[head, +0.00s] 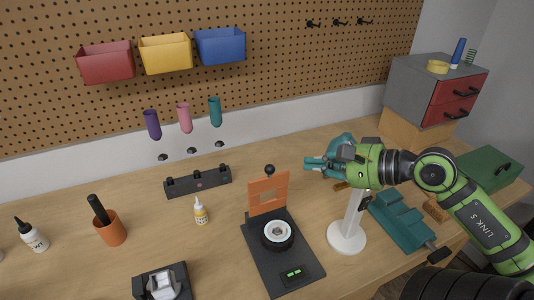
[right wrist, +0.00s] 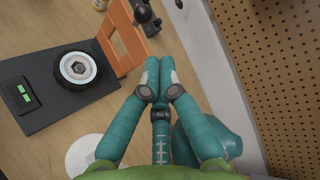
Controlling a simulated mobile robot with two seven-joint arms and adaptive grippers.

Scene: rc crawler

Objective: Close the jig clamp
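The jig (head: 283,262) is a black base plate with a wheel (head: 278,233) on it and a green-lit display near its front. The clamp (head: 268,193) is an orange plate standing upright at the jig's back, with a black knob (head: 270,169) above it. My right gripper (head: 308,166) is right of the clamp and raised above the table, fingers pointing left. In the right wrist view, its fingertips (right wrist: 159,62) are together and empty, close to the orange clamp (right wrist: 130,35) in the picture. The wheel (right wrist: 77,68) also shows there. My left gripper is not in view.
A lamp with a white base (head: 347,237) stands beneath my right gripper, right of the jig. A teal vise (head: 402,222) lies further right. A small yellow bottle (head: 201,211) and a black block (head: 198,181) are left of the clamp. A black holder (head: 146,283) is front left.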

